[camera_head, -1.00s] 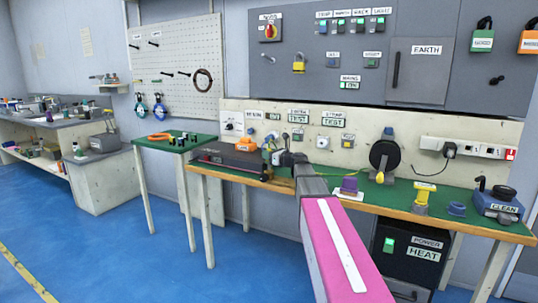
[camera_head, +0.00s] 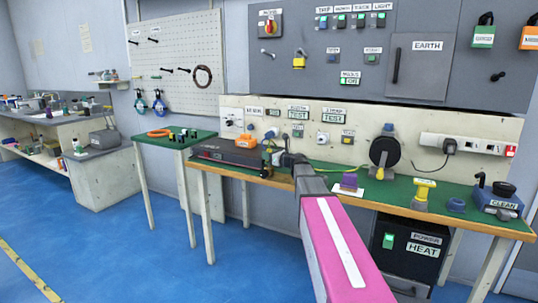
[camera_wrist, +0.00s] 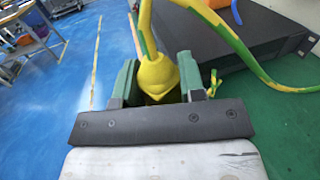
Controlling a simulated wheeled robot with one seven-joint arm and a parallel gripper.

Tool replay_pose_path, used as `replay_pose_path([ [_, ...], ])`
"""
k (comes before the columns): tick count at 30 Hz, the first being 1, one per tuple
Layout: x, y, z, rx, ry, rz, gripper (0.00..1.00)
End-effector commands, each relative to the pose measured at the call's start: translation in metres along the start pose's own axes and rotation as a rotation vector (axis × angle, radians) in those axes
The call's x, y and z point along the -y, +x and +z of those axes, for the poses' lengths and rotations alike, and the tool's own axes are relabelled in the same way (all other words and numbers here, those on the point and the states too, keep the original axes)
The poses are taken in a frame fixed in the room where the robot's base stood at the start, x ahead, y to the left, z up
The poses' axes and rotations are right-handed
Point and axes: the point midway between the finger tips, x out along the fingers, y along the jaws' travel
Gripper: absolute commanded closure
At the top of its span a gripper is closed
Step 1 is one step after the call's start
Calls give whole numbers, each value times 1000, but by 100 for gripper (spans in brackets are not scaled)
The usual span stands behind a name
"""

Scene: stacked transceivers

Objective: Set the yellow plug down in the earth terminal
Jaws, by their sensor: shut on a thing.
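In the wrist view the yellow plug (camera_wrist: 158,72) sits between the two green fingers of my gripper (camera_wrist: 157,80), which is shut on it. A green-and-yellow cable rises from the plug and loops to the right over a black box. In the head view my gripper (camera_head: 268,165) is small and partly hidden by my own arm, at the bench's left part beside the black box. The plug cannot be made out clearly there. I cannot clearly identify the earth terminal; a small yellow-green piece (camera_wrist: 214,82) shows just right of the fingers.
The black box (camera_head: 226,152) lies beside the gripper and also shows in the wrist view (camera_wrist: 262,42). A black cable reel (camera_head: 385,152), a purple block (camera_head: 349,182) and a yellow-topped device (camera_head: 422,192) stand to the right. A grey EARTH door (camera_head: 418,72) is above.

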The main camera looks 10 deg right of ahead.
Motion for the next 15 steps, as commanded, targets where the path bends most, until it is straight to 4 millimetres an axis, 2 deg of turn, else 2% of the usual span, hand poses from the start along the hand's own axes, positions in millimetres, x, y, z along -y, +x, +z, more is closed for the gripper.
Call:
replay_pose_path([
  [15,0,0,-11,0,2,0,88],
])
